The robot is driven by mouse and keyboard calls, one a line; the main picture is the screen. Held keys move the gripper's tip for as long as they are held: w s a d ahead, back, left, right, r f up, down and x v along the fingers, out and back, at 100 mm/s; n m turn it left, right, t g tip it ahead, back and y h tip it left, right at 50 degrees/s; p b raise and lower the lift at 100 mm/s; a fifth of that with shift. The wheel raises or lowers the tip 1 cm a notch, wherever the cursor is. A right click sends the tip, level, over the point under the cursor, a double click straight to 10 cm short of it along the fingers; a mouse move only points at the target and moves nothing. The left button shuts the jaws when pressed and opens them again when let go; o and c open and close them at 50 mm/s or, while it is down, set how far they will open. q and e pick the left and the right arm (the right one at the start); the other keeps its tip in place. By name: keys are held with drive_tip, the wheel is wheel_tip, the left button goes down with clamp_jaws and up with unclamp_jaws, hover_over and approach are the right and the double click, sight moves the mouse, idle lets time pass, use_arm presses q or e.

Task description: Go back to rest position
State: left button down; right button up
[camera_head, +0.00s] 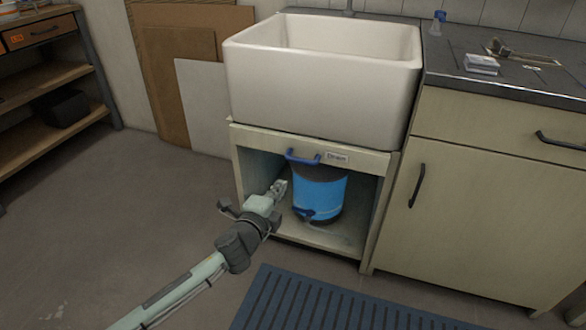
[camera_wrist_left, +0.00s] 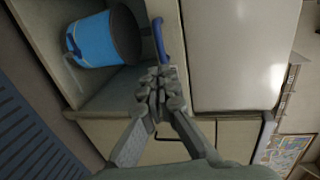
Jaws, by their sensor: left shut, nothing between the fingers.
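My left arm comes in from the lower left in the head view. Its gripper (camera_head: 279,187) is at the open front of the cabinet under the sink, left of a blue bucket. In the left wrist view the left gripper (camera_wrist_left: 160,80) has its fingers together with nothing between them. The blue bucket (camera_head: 319,193) with a dark upper part stands inside the cabinet; it also shows in the left wrist view (camera_wrist_left: 92,42). A blue handle (camera_head: 303,157) is at the cabinet's top rail, close to the fingertips in the wrist view. My right gripper is not seen.
A white sink (camera_head: 320,85) sits on the cabinet. A closed cabinet with a dark handle (camera_head: 417,186) and a dark counter (camera_head: 500,60) are at right. A blue mat (camera_head: 330,305) lies in front. Shelves (camera_head: 50,90) stand at left. The floor at left is clear.

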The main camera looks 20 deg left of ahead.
use_arm(q)
drive_tip(key=s+a+f+n+g+y, duration=0.1)
drive_tip(key=s+a+f+n+g, duration=0.2)
drive_tip(key=s+f+n, duration=0.3)
drive_tip(key=s+a+f+n+g+y, duration=0.25)
drive_tip(key=s+f+n+g, duration=0.2)
drive_tip(key=s+f, duration=0.35)
drive_tip(key=s+f+n+g+h, duration=0.1)
drive_tip(key=s+f+n+g, duration=0.1)
drive_tip(key=s, duration=0.6)
drive_tip(key=s+f+n+g+h, duration=0.1)
drive_tip(key=s+f+n+g, duration=0.2)
drive_tip(key=s, duration=0.5)
wheel_tip(320, 180, down, 2)
drive_tip(key=shift+s+f+n, duration=0.1)
drive_tip(key=shift+s+n, duration=0.25)
drive_tip(key=shift+n, duration=0.2)
